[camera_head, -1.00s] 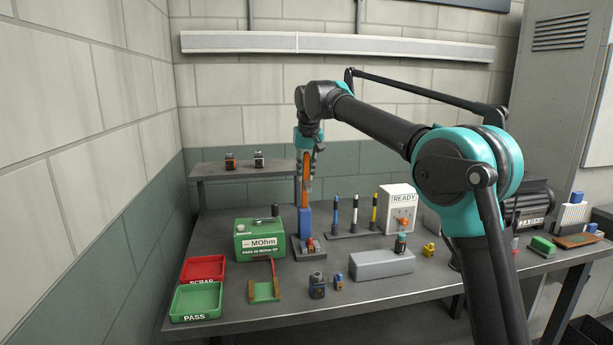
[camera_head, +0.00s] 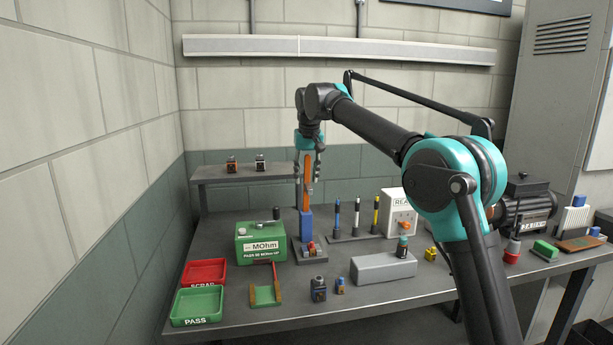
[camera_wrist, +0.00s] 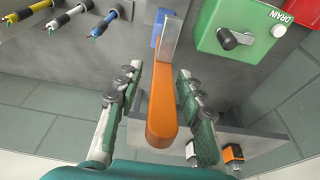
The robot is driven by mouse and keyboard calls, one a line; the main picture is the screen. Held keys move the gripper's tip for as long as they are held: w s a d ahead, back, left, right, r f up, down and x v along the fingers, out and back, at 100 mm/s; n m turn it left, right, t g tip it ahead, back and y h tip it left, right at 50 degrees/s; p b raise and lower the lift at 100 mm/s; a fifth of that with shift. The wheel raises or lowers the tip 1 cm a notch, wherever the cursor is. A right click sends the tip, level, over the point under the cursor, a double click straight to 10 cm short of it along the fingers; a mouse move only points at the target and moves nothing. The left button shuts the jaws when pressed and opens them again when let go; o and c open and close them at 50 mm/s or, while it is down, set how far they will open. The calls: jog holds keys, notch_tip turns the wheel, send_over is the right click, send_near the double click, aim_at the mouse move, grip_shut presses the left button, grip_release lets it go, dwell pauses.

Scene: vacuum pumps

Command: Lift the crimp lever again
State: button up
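The crimp lever is an orange bar (camera_head: 307,182) standing nearly upright above a blue press body (camera_head: 306,221) on a dark base. In the wrist view the orange lever (camera_wrist: 163,108) runs between my gripper's two fingers (camera_wrist: 157,76). A gap shows on each side of it, so the fingers are open around the lever and not closed on it. In the head view my gripper (camera_head: 310,168) is at the lever's upper part. The far side of the lever is hidden in the wrist view.
A shelf (camera_head: 275,176) with two small blocks is behind. Red (camera_head: 203,264) and green (camera_head: 197,321) trays sit at front left.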

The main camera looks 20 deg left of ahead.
aim_at(309, 186)
jog(key=v, duration=1.2)
dwell(0.6)
